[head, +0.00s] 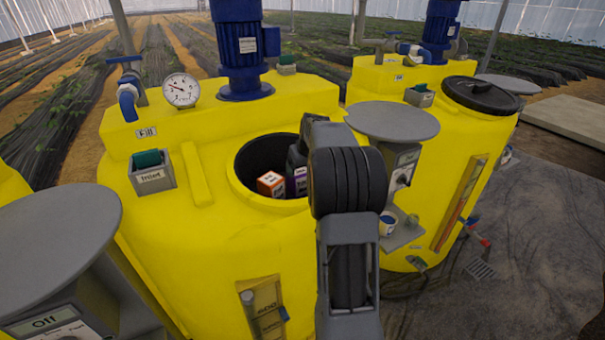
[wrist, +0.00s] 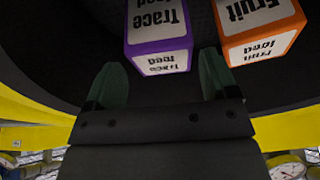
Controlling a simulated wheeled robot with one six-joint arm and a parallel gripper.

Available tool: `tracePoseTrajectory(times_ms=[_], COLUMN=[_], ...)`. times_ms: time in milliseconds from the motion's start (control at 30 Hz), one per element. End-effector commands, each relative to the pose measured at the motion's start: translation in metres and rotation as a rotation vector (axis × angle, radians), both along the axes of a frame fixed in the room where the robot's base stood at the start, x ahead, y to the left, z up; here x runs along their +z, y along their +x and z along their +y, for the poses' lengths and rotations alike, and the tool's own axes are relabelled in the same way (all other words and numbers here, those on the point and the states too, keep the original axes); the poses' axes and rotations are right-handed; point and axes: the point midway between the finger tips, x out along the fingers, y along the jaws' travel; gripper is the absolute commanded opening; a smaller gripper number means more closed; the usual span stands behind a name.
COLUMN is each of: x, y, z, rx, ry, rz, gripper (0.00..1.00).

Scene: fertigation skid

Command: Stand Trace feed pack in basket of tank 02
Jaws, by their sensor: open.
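The Trace feed pack (wrist: 160,62), a purple box with white labels, stands inside the dark opening of the yellow tank. My gripper (wrist: 160,85) is open in the wrist view, with one green finger on each side of the pack's near end. I cannot tell whether the fingers touch it. The basket itself is hard to make out in the dark opening.
An orange Fruit feed pack (head: 270,184) stands just beside the Trace pack; it also shows in the wrist view (wrist: 262,50). The tank opening's rim (head: 240,190) surrounds both. A blue motor (head: 240,45), a gauge (head: 181,90) and a grey round plate (head: 391,121) stand nearby.

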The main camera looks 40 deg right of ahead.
Motion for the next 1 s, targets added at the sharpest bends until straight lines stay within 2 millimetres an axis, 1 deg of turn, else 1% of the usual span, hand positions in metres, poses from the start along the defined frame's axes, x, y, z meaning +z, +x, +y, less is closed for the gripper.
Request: tracePoseTrajectory(times_ms=[33, 133, 200, 267, 367, 400, 467, 500, 533, 567, 600, 667, 700, 800, 900, 1000], x=[0.006, 0.016, 0.023, 0.032, 0.051, 0.059, 0.068, 0.073, 0.075, 0.077, 0.078, 0.076, 0.074, 0.065, 0.055, 0.045], y=[0.0, -0.001, -0.003, -0.008, -0.025, -0.035, -0.055, -0.071, -0.083, -0.095, -0.112, -0.137, -0.153, -0.188, -0.215, -0.233], z=[0.001, 0.004, 0.011, 0.024, 0.063, 0.083, 0.114, 0.134, 0.149, 0.162, 0.178, 0.199, 0.211, 0.234, 0.247, 0.255], rx=[0.002, 0.006, 0.009, 0.017, 0.031, 0.039, 0.051, 0.059, 0.064, 0.07, 0.077, 0.085, 0.092, 0.105, 0.114, 0.12], ry=[0.0, -0.002, -0.001, -0.003, -0.007, -0.009, -0.011, -0.012, -0.013, -0.014, -0.014, -0.014, -0.014, -0.013, -0.01, -0.008], rz=[-0.001, -0.002, -0.001, -0.004, -0.01, -0.013, -0.019, -0.023, -0.027, -0.03, -0.035, -0.043, -0.048, -0.062, -0.071, -0.078], gripper=[0.8, 0.8, 0.8, 0.8, 0.8, 0.8, 0.8, 0.8, 0.8, 0.8, 0.8, 0.8, 0.8, 0.8, 0.8, 0.8])
